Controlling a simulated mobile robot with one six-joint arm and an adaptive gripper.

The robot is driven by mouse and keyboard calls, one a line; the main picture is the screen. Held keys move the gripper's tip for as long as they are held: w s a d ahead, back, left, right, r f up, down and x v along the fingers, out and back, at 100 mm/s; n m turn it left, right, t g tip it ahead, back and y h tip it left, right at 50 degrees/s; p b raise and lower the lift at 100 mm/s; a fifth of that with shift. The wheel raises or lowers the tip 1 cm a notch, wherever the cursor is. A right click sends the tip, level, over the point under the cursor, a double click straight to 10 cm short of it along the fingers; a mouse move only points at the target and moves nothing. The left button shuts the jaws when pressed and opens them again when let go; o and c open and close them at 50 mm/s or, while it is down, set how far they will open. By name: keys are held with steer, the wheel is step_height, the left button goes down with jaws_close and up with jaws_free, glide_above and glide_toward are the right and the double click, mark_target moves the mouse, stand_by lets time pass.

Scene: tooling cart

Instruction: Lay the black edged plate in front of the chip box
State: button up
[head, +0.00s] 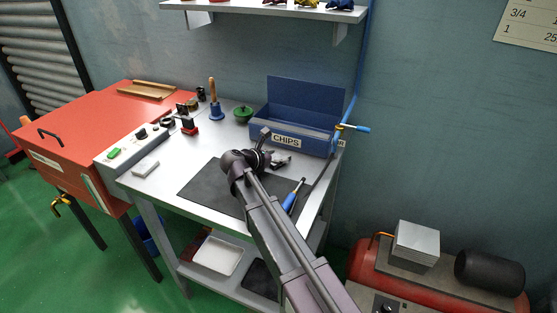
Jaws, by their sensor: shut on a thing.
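The blue chip box (312,137), labelled CHIPS, stands at the back right of the bench with its tall back panel up. My gripper (281,163) is just in front of it, low over the bench by the far edge of a dark mat (210,185). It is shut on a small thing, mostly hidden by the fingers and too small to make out. I cannot tell whether that thing touches the bench. I cannot pick out the black edged plate for certain.
A blue-handled tool (291,202) lies at the mat's right. A blue clamp (350,129) is by the box's right. A green knob (243,113), a blue bell (215,111) and a red-based black piece (188,124) stand left of the box. A pale block (146,168) lies front left.

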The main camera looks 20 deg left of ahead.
steer(key=shift+f, duration=0.15)
steer(key=o, duration=1.2)
steer(key=shift+c, duration=0.2)
steer(key=shift+r, duration=0.2)
steer(key=shift+s+r, duration=0.1)
steer(key=shift+s, duration=0.1)
steer(key=p+v, duration=0.4)
steer(key=v, duration=0.7)
steer(key=shift+s+a+r+p, duration=0.15)
steer(key=shift+s+a+p, duration=0.05)
steer(key=shift+s+p, duration=0.1)
